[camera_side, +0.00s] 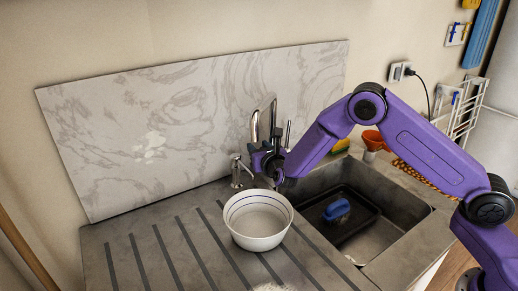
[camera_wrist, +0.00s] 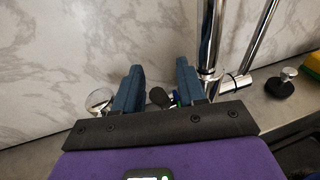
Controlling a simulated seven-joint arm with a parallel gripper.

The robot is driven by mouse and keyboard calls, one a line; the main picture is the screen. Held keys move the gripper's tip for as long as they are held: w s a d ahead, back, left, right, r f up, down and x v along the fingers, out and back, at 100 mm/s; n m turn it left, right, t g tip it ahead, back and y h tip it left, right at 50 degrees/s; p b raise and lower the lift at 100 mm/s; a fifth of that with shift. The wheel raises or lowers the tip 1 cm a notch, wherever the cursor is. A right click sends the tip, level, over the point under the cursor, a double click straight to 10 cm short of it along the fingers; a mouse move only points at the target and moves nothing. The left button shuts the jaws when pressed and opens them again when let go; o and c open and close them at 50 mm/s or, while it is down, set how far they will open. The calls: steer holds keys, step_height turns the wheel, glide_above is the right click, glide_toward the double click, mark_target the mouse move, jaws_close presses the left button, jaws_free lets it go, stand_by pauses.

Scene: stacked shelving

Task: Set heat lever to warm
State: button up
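The chrome tap (camera_side: 255,127) stands behind the sink, and a thin upright rod (camera_side: 288,133) shows beside it. In the wrist view the tap's chrome pipe (camera_wrist: 209,38) rises just right of my right finger, with a slanted chrome rod (camera_wrist: 262,38) further right. I cannot tell for sure which part is the heat lever. My gripper (camera_wrist: 160,82) is open, its two blue fingers apart. In the side view my gripper (camera_side: 264,163) is close to the tap and hides its lower part. A dark rounded piece (camera_wrist: 160,97) shows between the fingers; whether they touch it is unclear.
A white bowl (camera_side: 258,232) stands on the ribbed drainboard (camera_side: 150,262) in front. The sink (camera_side: 405,222) holds a dark tray (camera_side: 365,222) with a blue object (camera_side: 337,209). A small chrome spout (camera_side: 237,172) stands left of my gripper. A marble backsplash (camera_side: 190,110) rises behind.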

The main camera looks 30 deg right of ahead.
steer(key=shift+s, duration=0.1)
steer(key=v, duration=1.7)
steer(key=shift+s+a, duration=0.1)
step_height(320, 180, up, 4)
steer(key=g, duration=0.3)
steer(key=shift+y, duration=0.3)
steer(key=x, duration=1.6)
steer(key=shift+w, duration=0.45)
jaws_close()
